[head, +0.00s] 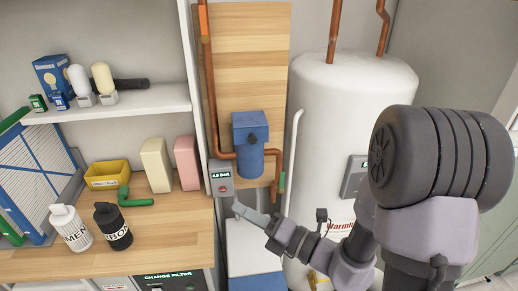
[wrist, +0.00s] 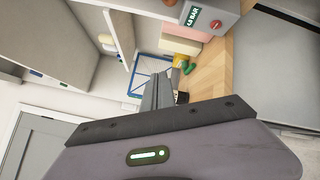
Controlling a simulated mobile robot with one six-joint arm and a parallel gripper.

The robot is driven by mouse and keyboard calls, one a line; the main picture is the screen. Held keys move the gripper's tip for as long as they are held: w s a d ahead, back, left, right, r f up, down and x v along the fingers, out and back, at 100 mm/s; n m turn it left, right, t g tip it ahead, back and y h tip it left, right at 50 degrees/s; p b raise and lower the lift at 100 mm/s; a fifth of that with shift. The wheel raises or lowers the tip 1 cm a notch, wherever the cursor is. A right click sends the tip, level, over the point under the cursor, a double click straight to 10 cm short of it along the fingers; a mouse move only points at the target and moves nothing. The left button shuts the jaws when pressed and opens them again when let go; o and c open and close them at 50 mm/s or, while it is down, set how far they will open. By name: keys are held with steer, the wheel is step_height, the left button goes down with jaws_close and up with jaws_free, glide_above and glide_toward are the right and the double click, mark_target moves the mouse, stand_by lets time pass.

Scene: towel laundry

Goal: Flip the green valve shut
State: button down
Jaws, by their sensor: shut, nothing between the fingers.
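The green valve (head: 281,181) shows in the head view as a small upright green handle on the copper pipe, right of the blue filter housing (head: 250,148). My gripper (head: 238,208) is shut and empty. It is below and left of the valve, apart from it, with its fingers pointing left, just below the grey 4.0 bar box (head: 221,178). In the wrist view the closed fingers (wrist: 165,72) point towards the bench, and the valve is not visible there. The box also shows at the top of the wrist view (wrist: 205,15).
A white tank (head: 345,110) stands right of the valve, with a thin white pipe (head: 292,150) between. Copper pipes (head: 211,100) run around the filter on a wooden panel. The bench (head: 165,235) holds bottles, a yellow bin (head: 107,175) and a loose green pipe piece (head: 135,198).

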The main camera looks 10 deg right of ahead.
mark_target(282, 183)
steer(key=w+d+f+m+t+h, duration=0.4)
steer(key=d+f+m+h, duration=0.2)
steer(key=d+m, duration=0.4)
steer(key=shift+w+d+f+m+t+h+p, duration=0.3)
steer(key=shift+w+d+m+h+p, duration=0.15)
steer(key=shift+h, duration=0.45)
steer(key=shift+a, duration=0.15)
steer(key=w+b, duration=0.4)
steer(key=w, duration=0.5)
steer(key=shift+w+d, duration=0.15)
steer(key=shift+d, duration=0.2)
